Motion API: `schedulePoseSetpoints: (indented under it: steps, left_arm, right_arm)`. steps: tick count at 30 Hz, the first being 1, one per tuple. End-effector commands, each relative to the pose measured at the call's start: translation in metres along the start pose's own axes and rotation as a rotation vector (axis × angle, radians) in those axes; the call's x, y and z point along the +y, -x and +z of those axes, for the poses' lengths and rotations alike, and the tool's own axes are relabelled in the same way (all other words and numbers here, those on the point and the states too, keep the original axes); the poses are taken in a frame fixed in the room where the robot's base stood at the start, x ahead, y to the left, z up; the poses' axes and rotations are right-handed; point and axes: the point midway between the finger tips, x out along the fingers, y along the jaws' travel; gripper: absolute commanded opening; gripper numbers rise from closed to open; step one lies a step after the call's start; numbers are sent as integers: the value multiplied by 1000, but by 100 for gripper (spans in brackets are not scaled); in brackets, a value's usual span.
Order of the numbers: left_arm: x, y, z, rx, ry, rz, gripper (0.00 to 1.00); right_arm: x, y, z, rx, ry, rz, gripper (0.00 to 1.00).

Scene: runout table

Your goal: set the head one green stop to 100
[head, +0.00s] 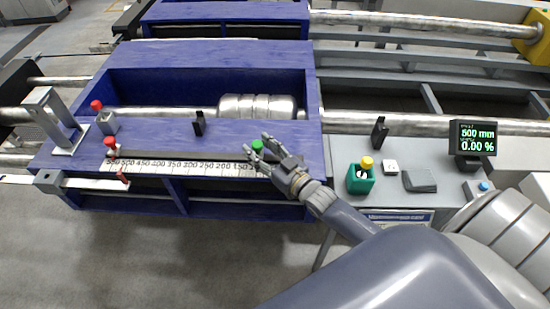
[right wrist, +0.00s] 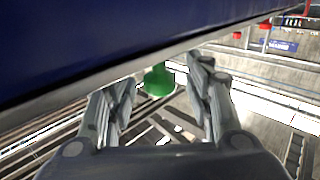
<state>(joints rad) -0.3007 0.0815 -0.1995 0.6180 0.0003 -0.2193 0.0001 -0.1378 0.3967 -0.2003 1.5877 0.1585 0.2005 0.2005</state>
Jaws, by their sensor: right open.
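The green stop (head: 258,146) is a small green knob on the slotted scale (head: 190,167) along the blue runout table, near the scale's right end, close to the 150 mark. My right gripper (head: 259,148) is at the green stop with its fingers open. In the right wrist view the green stop (right wrist: 158,80) shows between the two open fingers (right wrist: 160,85), with a gap on each side. The fingers and hand cover the right end of the scale, so the numbers there are hidden. My left gripper is not in view.
A red-topped stop (head: 110,142) stands at the scale's left end.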

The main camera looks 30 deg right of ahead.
Motion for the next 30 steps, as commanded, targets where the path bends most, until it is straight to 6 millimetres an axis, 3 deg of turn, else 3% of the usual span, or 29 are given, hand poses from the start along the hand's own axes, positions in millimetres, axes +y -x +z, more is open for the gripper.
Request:
schedulePoseSetpoints:
  steps: [9,15,21,30]
  left_arm:
    - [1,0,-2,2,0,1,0]
    - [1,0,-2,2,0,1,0]
    - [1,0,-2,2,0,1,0]
    - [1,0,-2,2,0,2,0]
  right_arm:
    - [0,61,1,-4,0,-1,48]
    - [0,91,1,-4,0,0,48]
    - [0,105,0,-1,0,-1,48]
    - [0,106,0,0,0,-1,48]
